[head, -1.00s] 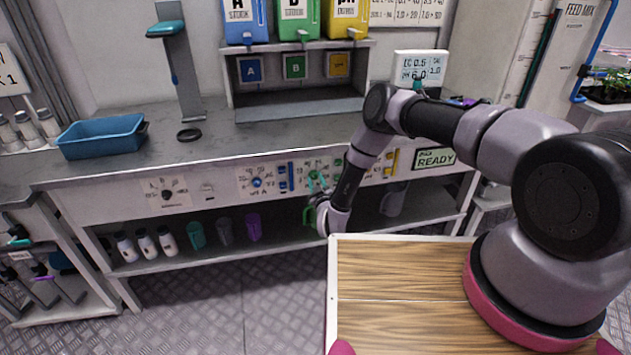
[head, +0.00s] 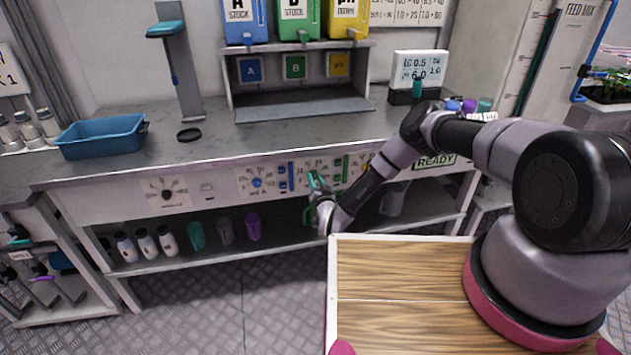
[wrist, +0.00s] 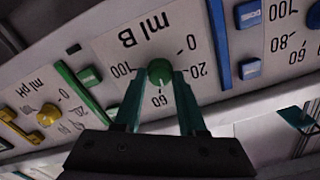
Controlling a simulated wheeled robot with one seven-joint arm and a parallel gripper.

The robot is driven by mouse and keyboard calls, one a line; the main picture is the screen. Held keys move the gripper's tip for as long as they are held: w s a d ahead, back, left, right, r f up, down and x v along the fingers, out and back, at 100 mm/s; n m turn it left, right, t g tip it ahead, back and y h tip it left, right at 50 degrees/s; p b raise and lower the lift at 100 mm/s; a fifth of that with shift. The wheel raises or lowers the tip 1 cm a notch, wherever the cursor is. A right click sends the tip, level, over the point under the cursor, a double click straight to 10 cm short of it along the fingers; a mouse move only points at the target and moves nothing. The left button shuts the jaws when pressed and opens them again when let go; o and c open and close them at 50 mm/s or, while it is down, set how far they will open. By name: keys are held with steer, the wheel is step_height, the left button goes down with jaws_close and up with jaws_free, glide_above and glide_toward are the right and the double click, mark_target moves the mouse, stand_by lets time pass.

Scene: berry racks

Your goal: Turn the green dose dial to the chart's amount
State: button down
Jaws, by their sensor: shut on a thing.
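The green dose dial (wrist: 159,72) sits on the white "ml B" panel (wrist: 125,62), which appears upside down in the wrist view. The numbers 0, 20, 60 and 100 show around it; the dial's pointer is hard to make out. My gripper (wrist: 159,78) is shut on the dial, one teal finger on each side. In the head view my gripper (head: 314,182) is at the front panel of the bench and hides most of the dial. The wall chart (head: 408,12) is at the top right, cut off by the frame edge, its rows too small to read surely.
A green bar (wrist: 80,90) and a blue bar (wrist: 218,40) flank the panel. A blue dial (head: 257,183) is to the left, and a yellow knob (wrist: 48,115) shows on the pH panel. A display (head: 421,68) reads about 0.5 and 6.0. Cups stand on the shelf below.

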steer(key=shift+f+m, duration=0.1)
steer(key=shift+m, duration=1.5)
steer(key=c, duration=0.5)
jaws_free()
steer(key=v, duration=1.1)
steer(key=shift+w, duration=0.1)
